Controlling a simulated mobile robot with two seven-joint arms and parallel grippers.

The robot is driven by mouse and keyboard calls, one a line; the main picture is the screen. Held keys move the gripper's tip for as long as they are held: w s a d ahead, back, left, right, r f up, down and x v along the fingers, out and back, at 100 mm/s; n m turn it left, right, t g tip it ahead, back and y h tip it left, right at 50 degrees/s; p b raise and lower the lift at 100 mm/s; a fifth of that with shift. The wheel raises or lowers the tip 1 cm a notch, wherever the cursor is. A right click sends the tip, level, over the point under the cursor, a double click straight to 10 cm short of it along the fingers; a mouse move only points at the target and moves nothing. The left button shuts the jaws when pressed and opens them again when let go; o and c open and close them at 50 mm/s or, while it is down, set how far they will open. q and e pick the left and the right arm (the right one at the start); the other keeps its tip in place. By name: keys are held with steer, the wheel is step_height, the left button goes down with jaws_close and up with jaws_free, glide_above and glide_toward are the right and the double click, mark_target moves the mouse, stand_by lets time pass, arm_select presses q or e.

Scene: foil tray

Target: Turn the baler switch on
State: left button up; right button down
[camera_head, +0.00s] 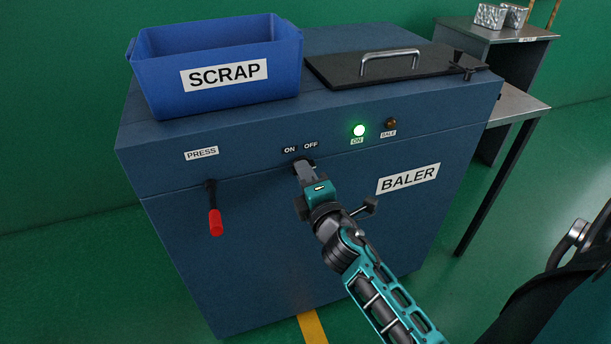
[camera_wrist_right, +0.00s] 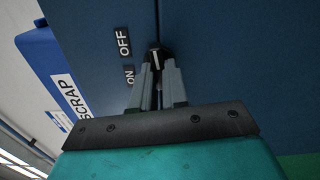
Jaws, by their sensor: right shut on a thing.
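The baler (camera_head: 260,240) is a large dark blue cabinet with a BALER label. Its switch is a small black knob with a white line, seen in the right wrist view (camera_wrist_right: 156,58) beside the ON and OFF labels. In the head view my right gripper (camera_head: 304,166) reaches the panel just below those labels and hides most of the knob. In the right wrist view the gripper (camera_wrist_right: 158,72) has its fingers shut on the knob. The green lamp (camera_head: 359,130) above the ON label is lit. My left gripper is not in view.
A blue SCRAP bin (camera_head: 215,98) and a black lid (camera_head: 365,72) with a metal handle are on top of the baler. A lever with a red grip (camera_head: 215,222) hangs under PRESS. An amber BALE lamp (camera_head: 391,124) looks unlit. A metal table (camera_head: 510,105) stands at right.

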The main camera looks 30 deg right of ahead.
steer(key=shift+m, duration=0.7)
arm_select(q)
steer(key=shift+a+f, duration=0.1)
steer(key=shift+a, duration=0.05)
arm_select(e)
steer(key=shift+m, duration=0.3)
steer(key=c, duration=1.2)
jaws_free()
steer(key=shift+c, duration=0.2)
steer(key=shift+o, duration=0.5)
steer(key=shift+s, duration=0.1)
